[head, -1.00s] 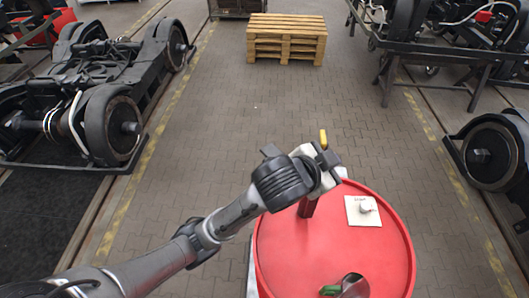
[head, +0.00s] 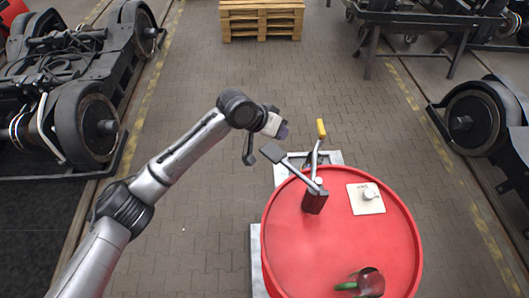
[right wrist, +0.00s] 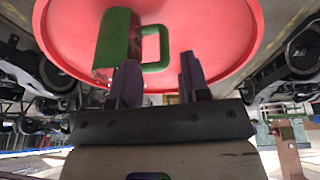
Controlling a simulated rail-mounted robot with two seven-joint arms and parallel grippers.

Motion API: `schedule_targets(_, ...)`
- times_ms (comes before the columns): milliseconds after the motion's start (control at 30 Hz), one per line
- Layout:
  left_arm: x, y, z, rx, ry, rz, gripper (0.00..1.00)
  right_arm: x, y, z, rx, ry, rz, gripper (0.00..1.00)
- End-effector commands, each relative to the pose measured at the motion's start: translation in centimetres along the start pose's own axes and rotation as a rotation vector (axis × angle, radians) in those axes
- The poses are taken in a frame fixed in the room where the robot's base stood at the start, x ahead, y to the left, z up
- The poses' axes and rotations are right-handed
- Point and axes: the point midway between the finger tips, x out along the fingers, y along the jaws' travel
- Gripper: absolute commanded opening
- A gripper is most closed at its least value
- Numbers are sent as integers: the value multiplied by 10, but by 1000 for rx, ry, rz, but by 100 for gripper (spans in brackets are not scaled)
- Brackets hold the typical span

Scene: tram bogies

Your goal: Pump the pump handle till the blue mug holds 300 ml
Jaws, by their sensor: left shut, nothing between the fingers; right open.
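A red drum (head: 340,235) carries a pump with a dark red block (head: 315,201). From the block rise a grey lever with a yellow grip (head: 321,128) and a rod ending in a flat black pad (head: 272,152). My left gripper (head: 283,131), with purple fingertips, is shut and empty, left of the yellow grip and apart from it. A dark, shiny cup-like thing (head: 372,282) with a green handle is at the drum's near side. In the right wrist view a green-handled thing (right wrist: 115,45) shows against the red drum. My right gripper (right wrist: 158,78) is open before it. I make out no blue mug.
A white card with a round knob (head: 366,197) lies on the drum top. A pale plate (head: 330,157) shows behind the drum. Wheeled bogies (head: 85,120) stand on the left and right. A wooden pallet (head: 262,18) lies far back. The paved aisle between is clear.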

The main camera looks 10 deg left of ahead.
Motion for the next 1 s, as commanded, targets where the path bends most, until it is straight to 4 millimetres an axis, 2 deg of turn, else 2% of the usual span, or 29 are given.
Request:
schedule_targets(67, 0, 9, -4, -54, 21, 45, 0, 0, 0, 1, 0, -3, -1, 43)
schedule_targets(200, 0, 9, -7, -102, 39, 49, 0, 0, -1, 4, 1, -9, -2, 43)
schedule_targets(667, 0, 9, -6, -111, 38, 47, 0, 1, -2, 1, 6, -2, -6, 43)
schedule_targets(1000, 13, 2, 3, -110, 38, 47, 0, 18, -3, 6, 6, -1, -5, 43)
